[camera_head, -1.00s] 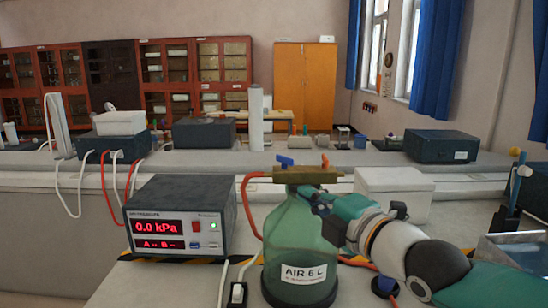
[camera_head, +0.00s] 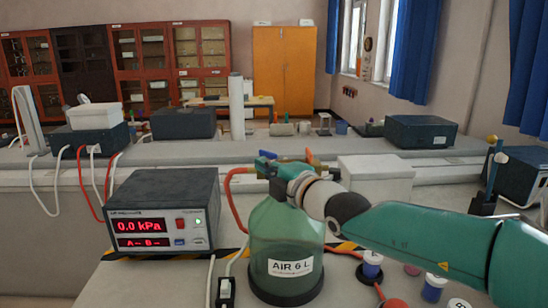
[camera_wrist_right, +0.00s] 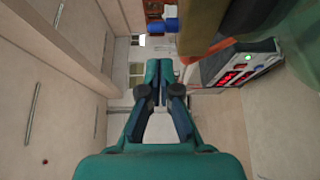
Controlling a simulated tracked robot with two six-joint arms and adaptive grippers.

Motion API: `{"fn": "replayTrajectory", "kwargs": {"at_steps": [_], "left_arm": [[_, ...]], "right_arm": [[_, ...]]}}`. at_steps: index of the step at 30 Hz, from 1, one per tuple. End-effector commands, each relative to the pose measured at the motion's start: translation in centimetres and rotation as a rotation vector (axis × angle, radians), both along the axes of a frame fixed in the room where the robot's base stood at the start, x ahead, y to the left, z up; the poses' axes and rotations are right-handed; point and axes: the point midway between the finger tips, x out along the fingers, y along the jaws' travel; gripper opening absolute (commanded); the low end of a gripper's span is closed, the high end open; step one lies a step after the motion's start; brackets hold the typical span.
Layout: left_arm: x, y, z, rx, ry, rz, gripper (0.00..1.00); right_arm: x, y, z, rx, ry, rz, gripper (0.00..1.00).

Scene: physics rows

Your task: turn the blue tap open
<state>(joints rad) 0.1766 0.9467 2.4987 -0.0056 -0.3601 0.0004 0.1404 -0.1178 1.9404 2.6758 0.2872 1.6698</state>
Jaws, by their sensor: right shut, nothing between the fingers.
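The blue tap (camera_head: 267,154) sits on top of the green bottle (camera_head: 282,235), at the left end of the brass fitting, partly hidden by my right gripper in the head view. It also shows in the right wrist view (camera_wrist_right: 165,25) as a blue lever beside the brass fitting (camera_wrist_right: 203,22). My right gripper (camera_wrist_right: 159,68) is shut and empty. In the wrist view its fingertips lie below the blue lever in the picture, apart from it. In the head view my right arm reaches in from the right and covers much of the brass fitting. My left gripper is not in view.
An orange-red tap (camera_head: 310,156) stands at the fitting's right end. A pressure meter (camera_head: 162,212) reading 0.0 kPa stands left of the bottle, with a red hose running to the fitting. A white box (camera_head: 385,172) stands behind right. Small capped jars (camera_head: 372,264) stand front right.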

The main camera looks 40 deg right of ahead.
Motion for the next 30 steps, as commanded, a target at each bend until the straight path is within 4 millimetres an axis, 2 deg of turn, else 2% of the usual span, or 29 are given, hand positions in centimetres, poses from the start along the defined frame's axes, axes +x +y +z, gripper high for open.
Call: {"fn": "replayTrajectory", "kwargs": {"at_steps": [3,9,19,20,23,30], "left_arm": [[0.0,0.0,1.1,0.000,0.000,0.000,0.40],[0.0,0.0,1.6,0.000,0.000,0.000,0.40],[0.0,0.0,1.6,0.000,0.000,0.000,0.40],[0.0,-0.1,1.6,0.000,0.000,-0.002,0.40],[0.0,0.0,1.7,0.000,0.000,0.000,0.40],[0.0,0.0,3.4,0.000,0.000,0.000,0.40]], "right_arm": [[0.2,-1.2,0.3,-0.001,0.003,-0.003,0.00],[0.4,-2.2,0.1,0.000,0.002,-0.001,0.00],[0.4,-2.3,0.0,0.001,0.001,0.001,0.00],[0.5,-2.8,-0.1,-0.001,0.002,0.000,0.00],[0.5,-2.4,0.0,0.000,0.001,0.004,0.00],[1.0,-2.0,0.3,0.000,0.005,0.040,0.00]]}}
